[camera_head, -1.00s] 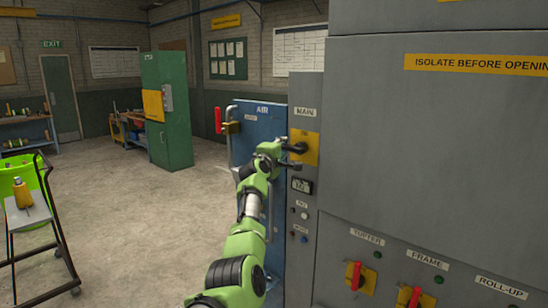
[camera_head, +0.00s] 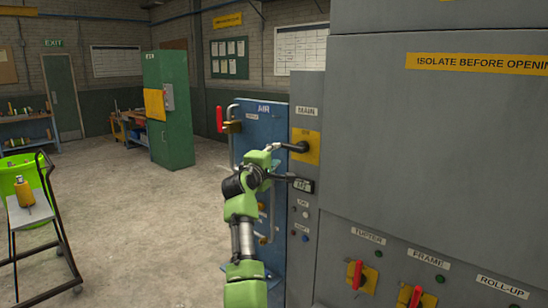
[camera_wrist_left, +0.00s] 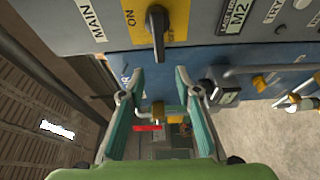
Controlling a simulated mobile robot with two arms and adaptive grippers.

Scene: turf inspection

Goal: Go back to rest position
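My left gripper (camera_head: 279,163) is in front of the electrical cabinet's left edge, just below and left of the MAIN switch. In the left wrist view the two teal fingers (camera_wrist_left: 157,82) stand apart with nothing between them. The MAIN switch has a black handle (camera_head: 295,147) on a yellow plate (camera_head: 312,148). In the left wrist view the handle (camera_wrist_left: 157,32) is above the fingertips, apart from them. My right gripper is out of view.
A blue AIR panel (camera_head: 262,116) with a red handle (camera_head: 219,119) and brass padlock stands beside the grey cabinet (camera_head: 430,160). Red rotary switches (camera_head: 357,273) sit low on the cabinet. A trolley (camera_head: 28,212) stands at left. Open concrete floor (camera_head: 140,225) lies between.

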